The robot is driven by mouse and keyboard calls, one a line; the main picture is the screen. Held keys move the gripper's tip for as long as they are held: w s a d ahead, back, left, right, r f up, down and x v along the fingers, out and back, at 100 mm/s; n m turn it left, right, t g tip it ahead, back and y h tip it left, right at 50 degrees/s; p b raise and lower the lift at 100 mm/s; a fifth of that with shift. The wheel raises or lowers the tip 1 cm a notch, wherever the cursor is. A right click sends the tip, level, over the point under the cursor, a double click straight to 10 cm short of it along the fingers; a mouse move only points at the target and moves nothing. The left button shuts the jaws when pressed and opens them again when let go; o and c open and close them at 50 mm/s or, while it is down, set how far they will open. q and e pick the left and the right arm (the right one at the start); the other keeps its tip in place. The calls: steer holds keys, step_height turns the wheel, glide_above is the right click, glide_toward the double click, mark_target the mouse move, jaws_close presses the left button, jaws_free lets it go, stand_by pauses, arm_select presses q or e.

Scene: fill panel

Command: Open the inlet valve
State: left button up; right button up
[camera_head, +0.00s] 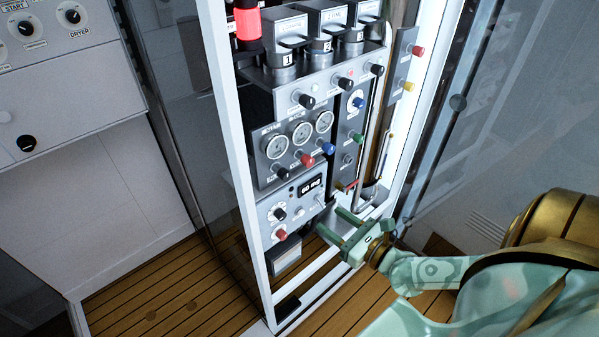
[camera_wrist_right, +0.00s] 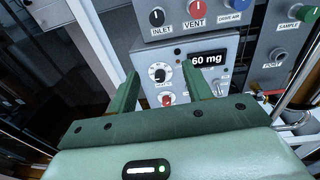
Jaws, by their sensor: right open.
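The inlet valve is a black knob labelled INLET (camera_wrist_right: 157,17) in the right wrist view, at the top of the picture. In the head view the matching black knob (camera_head: 282,173) is at the lower left of the gauge panel, left of a red knob. My right gripper (camera_head: 329,219) is open and empty, with its green fingers pointing at the lower panel with the 60 mg display. It also shows in the right wrist view (camera_wrist_right: 160,72), its fingers below the inlet knob and apart from it. My left gripper is not in view.
The red VENT knob (camera_wrist_right: 196,9) and blue DRIVE AIR knob (camera_head: 328,149) are to the right of the inlet knob. The 60 mg display (camera_head: 310,186) and small dials sit below. A white frame post (camera_head: 240,150) stands left of the panels. Pipes run along the right.

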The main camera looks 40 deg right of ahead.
mark_target(287, 178)
steer(key=w+r+m, duration=0.1)
steer(key=w, duration=0.4)
steer(key=w+a+r+m, duration=0.1)
steer(key=w, duration=0.5)
steer(key=w+a+r+m+b, duration=0.1)
steer(key=w, duration=0.4)
steer(key=shift+w+a+r+t, duration=0.1)
steer(key=shift+w+r+t, duration=0.05)
steer(key=shift+w+t, duration=0.15)
steer(key=shift+s, duration=0.1)
steer(key=shift+c, duration=0.3)
steer(key=c, duration=0.9)
